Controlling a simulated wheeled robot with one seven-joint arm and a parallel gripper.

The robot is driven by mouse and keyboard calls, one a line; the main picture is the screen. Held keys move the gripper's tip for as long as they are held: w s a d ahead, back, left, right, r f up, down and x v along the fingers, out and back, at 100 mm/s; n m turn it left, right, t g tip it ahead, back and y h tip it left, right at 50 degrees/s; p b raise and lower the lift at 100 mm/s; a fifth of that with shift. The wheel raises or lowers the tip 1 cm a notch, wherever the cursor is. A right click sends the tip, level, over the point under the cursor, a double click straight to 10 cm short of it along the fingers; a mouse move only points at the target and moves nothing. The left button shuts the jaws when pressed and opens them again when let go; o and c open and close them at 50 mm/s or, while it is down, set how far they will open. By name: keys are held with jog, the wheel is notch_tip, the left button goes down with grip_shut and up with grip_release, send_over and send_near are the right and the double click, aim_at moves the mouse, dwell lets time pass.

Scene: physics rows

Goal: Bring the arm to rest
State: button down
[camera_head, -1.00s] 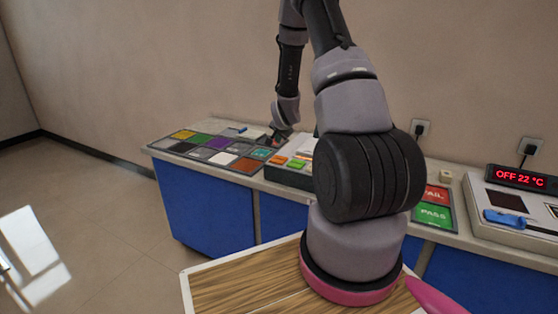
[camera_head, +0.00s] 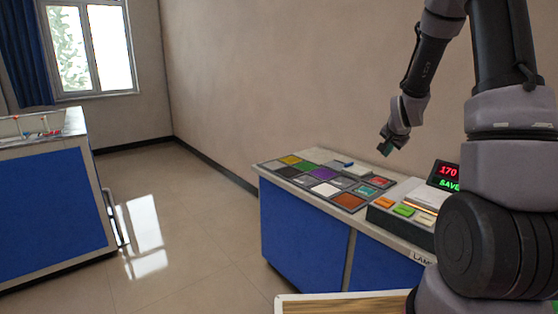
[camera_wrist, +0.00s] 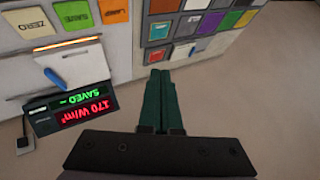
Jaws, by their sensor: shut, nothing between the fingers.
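My gripper (camera_head: 385,149) hangs from my raised arm at the right of the head view, above the back of the counter (camera_head: 318,203). It points down and to the left. In the wrist view the two dark green fingers of my gripper (camera_wrist: 159,75) lie side by side and closed, with nothing between them. The fingertips appear over the edge of the counter with the coloured tiles, apart from it as far as I can tell.
A panel of coloured tiles (camera_head: 323,189) lies on the counter. Beside it is a device with orange and green buttons (camera_head: 404,211) and a lit display (camera_head: 447,177). Another blue bench (camera_head: 45,215) stands at left. Open floor (camera_head: 185,215) lies between.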

jog(key=s+a+r+n+y, duration=0.1)
jog(key=s+a+r+n, duration=0.1)
jog(key=s+a+r, duration=0.4)
jog(key=s+a+r+n+y, duration=0.1)
jog(key=s+a+r, duration=0.1)
jog(key=s+r, duration=0.7)
jog(key=s+a+r+n+y, duration=0.1)
jog(key=s+a+r+n, duration=0.1)
jog(key=s, duration=0.6)
jog(key=s+a+r+n+g, duration=0.1)
jog(key=s+a+r, duration=0.2)
jog(key=s, duration=0.6)
jog(key=shift+s+a+r+n+y, duration=0.3)
jog(key=shift+a+r+n+y, duration=0.1)
jog(key=shift+r, duration=0.25)
